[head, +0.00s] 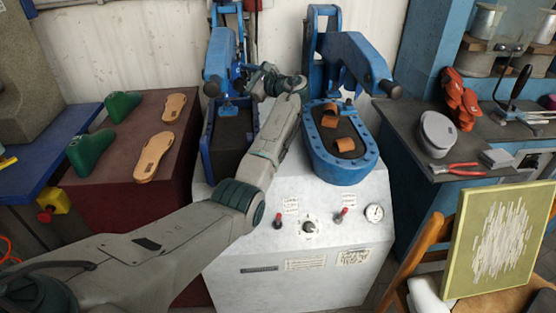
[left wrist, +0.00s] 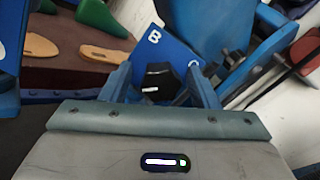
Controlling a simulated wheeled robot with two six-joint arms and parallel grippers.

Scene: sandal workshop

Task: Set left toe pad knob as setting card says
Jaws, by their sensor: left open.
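A black knob (left wrist: 158,82) with a white mark sits on a blue plate (left wrist: 178,50) in the left wrist view. The letter B is above it and what looks like a C is to its right. My left gripper (left wrist: 160,88) is open, with one finger on each side of the knob; I cannot tell whether they touch it. In the head view my left gripper (head: 246,78) is at the head of the left blue press (head: 221,62), and the knob is not clear there. Small cards (head: 290,205) on the machine front are too small to read. My right gripper is out of view.
The right blue press (head: 343,170) holds orange straps on a dark bed. Sandal soles (head: 162,150) and green lasts (head: 92,150) lie on the red bench (head: 125,200) at left. A chair with a framed picture (head: 500,240) stands front right.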

